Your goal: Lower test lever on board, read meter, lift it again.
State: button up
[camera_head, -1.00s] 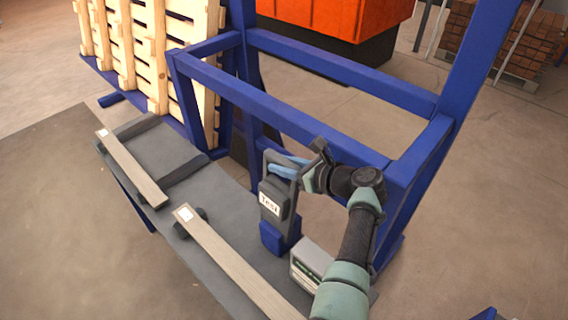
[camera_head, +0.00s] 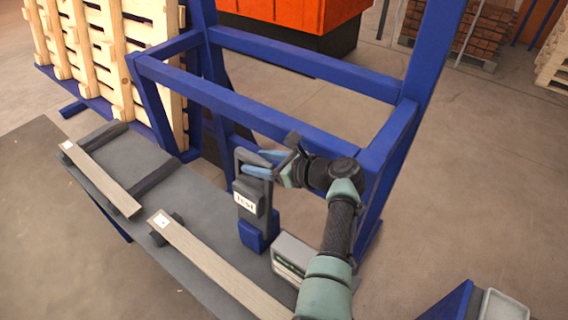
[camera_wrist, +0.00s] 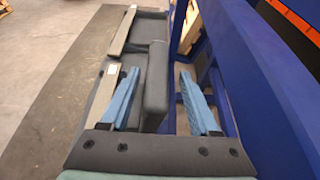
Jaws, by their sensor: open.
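A board (camera_head: 215,262) with a white tag lies on the bench left of the unit. A pale box (camera_head: 291,256), likely the meter, sits right of the unit; I cannot read it. My gripper (camera_head: 264,163) is open at the unit's top, its blue fingers (camera_wrist: 158,76) either side of the block; contact is unclear.
A second tagged board (camera_head: 104,180) lies farther left on the grey bench (camera_head: 185,195). A blue frame (camera_head: 270,118) stands close behind my arm. Wooden pallets (camera_head: 110,60) stand upright at the back left. Floor is clear at the left.

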jog(key=v, duration=1.1)
jog(key=shift+s+d+r+b, duration=0.2)
jog(key=shift+d+r+b, duration=0.05)
jog(key=shift+b, duration=0.1)
